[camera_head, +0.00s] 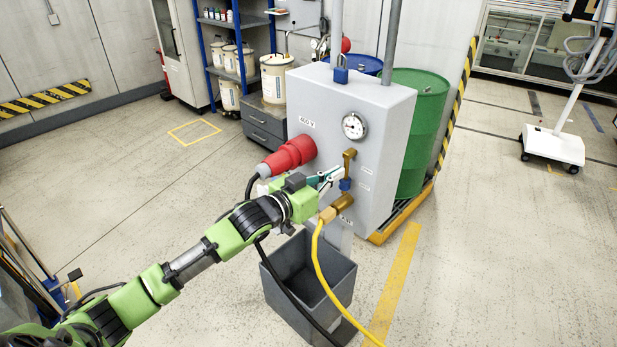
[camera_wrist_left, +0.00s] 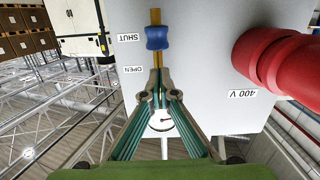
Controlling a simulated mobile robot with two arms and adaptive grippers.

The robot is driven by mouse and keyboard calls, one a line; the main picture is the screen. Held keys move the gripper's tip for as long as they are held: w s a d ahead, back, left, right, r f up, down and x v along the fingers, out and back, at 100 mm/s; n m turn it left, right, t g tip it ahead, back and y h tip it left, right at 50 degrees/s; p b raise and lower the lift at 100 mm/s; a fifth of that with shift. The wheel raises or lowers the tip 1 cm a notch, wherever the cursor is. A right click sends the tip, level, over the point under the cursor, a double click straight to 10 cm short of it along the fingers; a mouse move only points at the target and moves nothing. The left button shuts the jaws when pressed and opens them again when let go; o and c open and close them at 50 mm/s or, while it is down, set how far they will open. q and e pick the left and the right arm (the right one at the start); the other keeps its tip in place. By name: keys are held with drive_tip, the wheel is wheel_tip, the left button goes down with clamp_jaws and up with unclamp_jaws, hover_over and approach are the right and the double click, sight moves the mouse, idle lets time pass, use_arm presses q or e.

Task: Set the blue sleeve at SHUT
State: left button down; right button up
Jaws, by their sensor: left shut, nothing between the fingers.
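The blue sleeve (camera_head: 345,185) sits on a brass pipe at the front of the grey cabinet (camera_head: 386,105). In the left wrist view, which is upside down, the blue sleeve (camera_wrist_left: 157,38) is level with the SHUT label (camera_wrist_left: 129,37). The OPEN label (camera_wrist_left: 133,70) is beside the pipe nearer my fingertips. My left gripper (camera_head: 337,171) is shut and empty in front of the pipe. In the wrist view its fingertips (camera_wrist_left: 158,74) are apart from the sleeve, over the pipe near OPEN. My right gripper is not in view.
A red 400 V plug (camera_head: 289,155) sticks out left of the pipe, close to my left gripper. A gauge (camera_head: 354,126) is above. A yellow hose (camera_head: 319,262) hangs below, over a grey bin (camera_head: 340,287). A green drum (camera_head: 418,120) stands behind the cabinet.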

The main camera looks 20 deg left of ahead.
use_arm(q)
wheel_tip(320, 180, up, 2)
drive_tip(key=shift+s+r+p, duration=0.15)
drive_tip(key=shift+r+p, duration=0.05)
drive_tip(key=shift+p, duration=0.35)
drive_tip(key=f+b+v, duration=0.1)
drive_tip(key=b+v, duration=0.3)
drive_tip(key=v, duration=0.6)
drive_tip(key=shift+b, duration=0.3)
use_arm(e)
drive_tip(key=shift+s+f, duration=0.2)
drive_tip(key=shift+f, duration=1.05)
use_arm(q)
drive_tip(key=shift+a, duration=0.1)
